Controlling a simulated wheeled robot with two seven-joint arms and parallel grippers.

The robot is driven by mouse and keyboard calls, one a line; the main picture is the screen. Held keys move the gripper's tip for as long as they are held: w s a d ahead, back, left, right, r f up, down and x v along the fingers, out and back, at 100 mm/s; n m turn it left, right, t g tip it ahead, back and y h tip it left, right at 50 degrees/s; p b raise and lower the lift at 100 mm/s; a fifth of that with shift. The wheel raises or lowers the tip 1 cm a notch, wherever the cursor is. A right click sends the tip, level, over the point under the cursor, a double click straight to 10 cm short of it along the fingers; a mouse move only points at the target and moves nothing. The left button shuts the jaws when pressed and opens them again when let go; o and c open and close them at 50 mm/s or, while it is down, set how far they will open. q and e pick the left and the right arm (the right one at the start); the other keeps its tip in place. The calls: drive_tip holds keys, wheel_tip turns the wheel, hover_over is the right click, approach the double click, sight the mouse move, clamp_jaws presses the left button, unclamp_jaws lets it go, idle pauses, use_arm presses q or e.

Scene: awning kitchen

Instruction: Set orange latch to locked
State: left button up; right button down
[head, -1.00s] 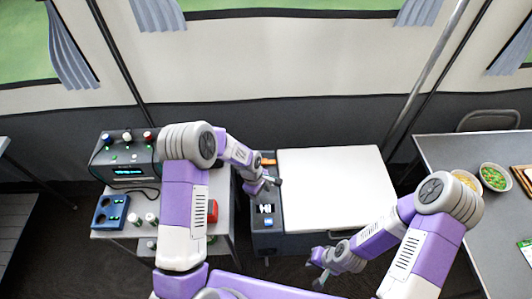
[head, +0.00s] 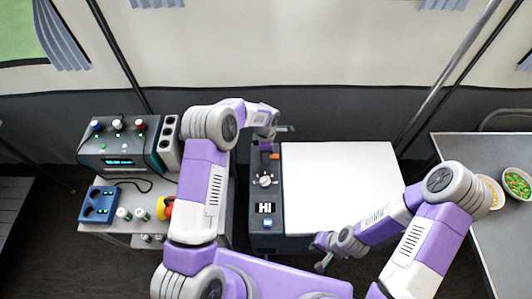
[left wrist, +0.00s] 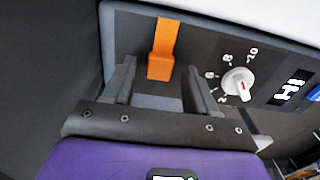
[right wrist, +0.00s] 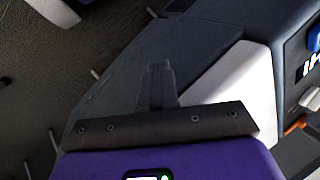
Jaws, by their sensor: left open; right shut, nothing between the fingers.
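The orange latch (head: 266,146) is at the far end of the dark control panel (head: 258,192), left of the white lid. In the left wrist view the orange latch (left wrist: 164,38) is a strip with a thicker end block lying between my finger ends. My left gripper (left wrist: 160,66) is open around the block, with a gap visible on each side. In the head view my left gripper (head: 284,129) is at the panel's far end and partly hidden by its wrist. My right gripper (right wrist: 158,66) is shut and empty; in the head view it (head: 322,254) is low, by the unit's near side.
The panel carries a white dial (head: 265,180), a display reading HI (head: 265,208) and a blue button (head: 267,224). The white lid (head: 338,185) is flat and clear. A side table at left holds a device (head: 120,150); a table with bowls (head: 517,184) stands at right.

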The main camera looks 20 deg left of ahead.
use_arm(q)
drive_tip(key=shift+f, duration=0.35)
clamp_jaws()
